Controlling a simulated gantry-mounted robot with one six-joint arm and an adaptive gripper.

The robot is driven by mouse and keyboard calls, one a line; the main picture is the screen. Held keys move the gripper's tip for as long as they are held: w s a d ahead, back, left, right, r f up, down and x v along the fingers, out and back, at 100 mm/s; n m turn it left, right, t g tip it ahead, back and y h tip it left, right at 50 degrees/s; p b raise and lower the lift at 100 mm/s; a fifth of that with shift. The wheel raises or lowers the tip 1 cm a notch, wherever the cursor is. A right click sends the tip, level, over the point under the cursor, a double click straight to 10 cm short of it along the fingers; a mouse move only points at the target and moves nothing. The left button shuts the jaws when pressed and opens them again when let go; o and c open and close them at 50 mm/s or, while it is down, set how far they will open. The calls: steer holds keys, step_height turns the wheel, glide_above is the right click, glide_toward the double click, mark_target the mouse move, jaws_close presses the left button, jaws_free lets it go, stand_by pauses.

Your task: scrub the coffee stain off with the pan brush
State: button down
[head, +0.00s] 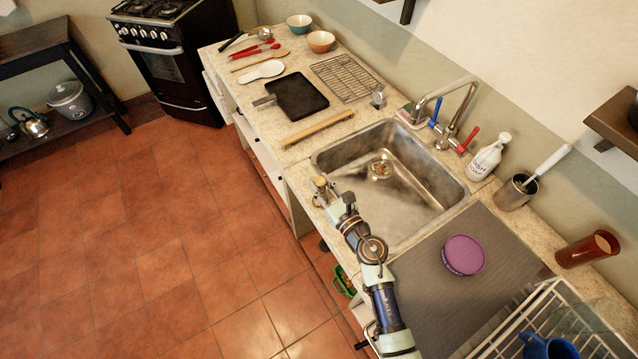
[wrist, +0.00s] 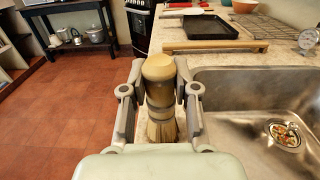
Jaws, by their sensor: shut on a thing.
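My gripper (head: 326,194) is at the front edge of the sink, over the narrow strip of counter left of the basin. In the wrist view my gripper (wrist: 160,90) is shut on the pan brush (wrist: 160,70). The brush has a rounded wooden knob and straw bristles that point down. It looks upright between the fingers. Whether the bristles touch the counter I cannot tell. I cannot make out a coffee stain for sure in either view; the brush and gripper hide the counter right beneath them.
The steel sink (head: 345,150) lies right of the gripper, with food scraps in its drain (head: 381,169). A wooden bar (head: 318,130) lies on the counter beyond, near a black tray (head: 297,96). A purple round item (head: 463,255) sits on the grey mat (head: 510,250). A tap (head: 455,120) stands behind the sink.

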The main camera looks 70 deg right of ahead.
steer(key=shift+s+d, duration=0.15)
steer(key=shift+s, duration=0.05)
steer(key=shift+d, duration=0.1)
steer(key=shift+s+d, duration=0.15)
steer(key=shift+d, duration=0.2)
steer(key=shift+w+d, duration=0.3)
steer(key=shift+d, duration=0.1)
steer(key=shift+w, duration=0.1)
